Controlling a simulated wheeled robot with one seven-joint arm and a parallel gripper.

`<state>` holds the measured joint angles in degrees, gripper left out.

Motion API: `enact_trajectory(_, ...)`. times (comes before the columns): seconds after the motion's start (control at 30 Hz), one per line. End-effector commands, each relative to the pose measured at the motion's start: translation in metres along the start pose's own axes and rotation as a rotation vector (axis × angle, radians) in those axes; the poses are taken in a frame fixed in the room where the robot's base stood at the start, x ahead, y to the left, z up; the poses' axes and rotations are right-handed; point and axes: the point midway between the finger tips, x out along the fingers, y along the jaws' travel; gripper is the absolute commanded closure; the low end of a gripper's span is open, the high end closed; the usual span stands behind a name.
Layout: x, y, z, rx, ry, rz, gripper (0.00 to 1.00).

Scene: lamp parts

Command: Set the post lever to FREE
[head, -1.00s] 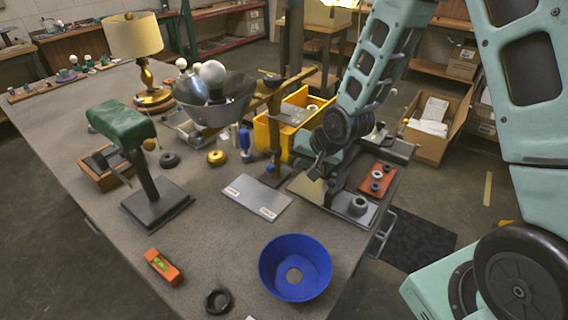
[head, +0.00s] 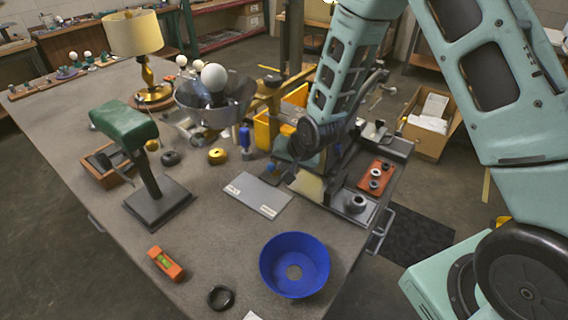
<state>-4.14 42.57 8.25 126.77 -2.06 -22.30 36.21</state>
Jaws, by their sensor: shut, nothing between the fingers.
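A brass-coloured arm crosses the post's top and runs toward a metal bowl-shaped lamp head (head: 210,112) with a white bulb (head: 214,77). A small yellowish piece (head: 268,68) at the post top may be the lever; I cannot tell its setting. My gripper (head: 281,160) is beside the post's lower part, on its right, shut and empty. My wrist and gripper hide part of the post's right side; contact cannot be made out.
A blue bowl (head: 270,272), a black ring (head: 220,298) and an orange level (head: 166,263) lie at the near end of the table. A green-topped stand (head: 158,207) is at left.

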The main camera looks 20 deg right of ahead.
Motion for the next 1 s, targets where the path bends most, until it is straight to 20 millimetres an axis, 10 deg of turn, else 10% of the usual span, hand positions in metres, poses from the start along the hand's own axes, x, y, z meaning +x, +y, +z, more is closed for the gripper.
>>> enact_trajectory(1.0, 0.028, -0.064, 0.006, 0.216, 0.103, 0.102, 1.0)
